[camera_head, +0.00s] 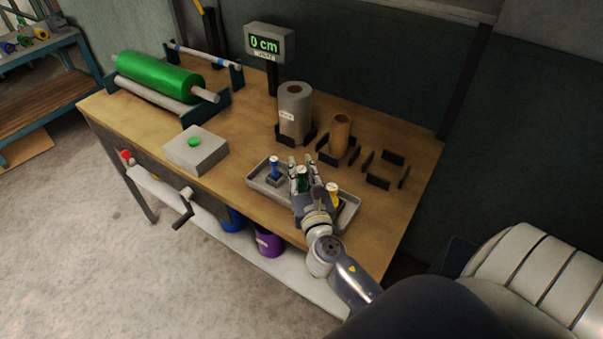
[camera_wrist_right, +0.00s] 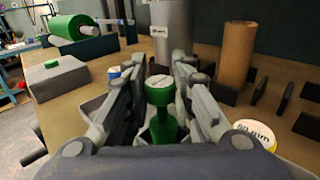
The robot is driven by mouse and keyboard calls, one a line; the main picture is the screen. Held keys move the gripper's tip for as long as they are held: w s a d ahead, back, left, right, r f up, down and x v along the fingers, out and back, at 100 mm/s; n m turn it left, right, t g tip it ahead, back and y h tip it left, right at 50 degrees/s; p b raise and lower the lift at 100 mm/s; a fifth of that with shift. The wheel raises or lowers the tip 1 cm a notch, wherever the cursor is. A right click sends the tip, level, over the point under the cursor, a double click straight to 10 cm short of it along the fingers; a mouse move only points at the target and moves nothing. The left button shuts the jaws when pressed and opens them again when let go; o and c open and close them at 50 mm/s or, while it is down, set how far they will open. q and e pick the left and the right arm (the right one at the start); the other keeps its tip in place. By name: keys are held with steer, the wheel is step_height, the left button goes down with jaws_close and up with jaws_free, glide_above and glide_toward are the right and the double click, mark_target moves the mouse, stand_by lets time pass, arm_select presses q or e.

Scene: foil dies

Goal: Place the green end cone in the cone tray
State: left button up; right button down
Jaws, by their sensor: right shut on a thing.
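The green end cone (camera_head: 303,181) is upright between the fingers of my right gripper (camera_head: 304,172), which is shut on it. It also shows in the right wrist view (camera_wrist_right: 160,102), with a pale marked top. The grey cone tray (camera_head: 258,181) lies under and around the gripper on the workbench. A blue cone (camera_head: 275,167) stands in the tray's left part and a yellow cone (camera_head: 333,191) in its right part. The gripper hides the tray's middle, so I cannot tell whether the green cone touches the tray. My left gripper is not in view.
A grey roll (camera_head: 294,110) and a brown cardboard tube (camera_head: 340,132) stand behind the tray among dark blocks. A grey box with a green button (camera_head: 194,142) is left of it. A green foil roll (camera_head: 158,78) and a display reading 0 cm (camera_head: 266,46) are farther back.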

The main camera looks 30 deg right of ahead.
steer(key=shift+f, duration=0.35)
steer(key=shift+f, duration=0.15)
steer(key=c, duration=1.7)
jaws_free()
steer(key=shift+o, duration=0.2)
steer(key=shift+r, duration=0.25)
steer(key=b+v, duration=0.1)
steer(key=v, duration=0.4)
steer(key=b+v, duration=0.2)
steer(key=v, duration=0.3)
steer(key=shift+s+a+f, duration=0.1)
steer(key=shift+s+f, duration=0.15)
steer(key=shift+s, duration=0.05)
steer(key=shift+s+a+r, duration=0.2)
steer(key=shift+s+a, duration=0.05)
steer(key=shift+s, duration=0.4)
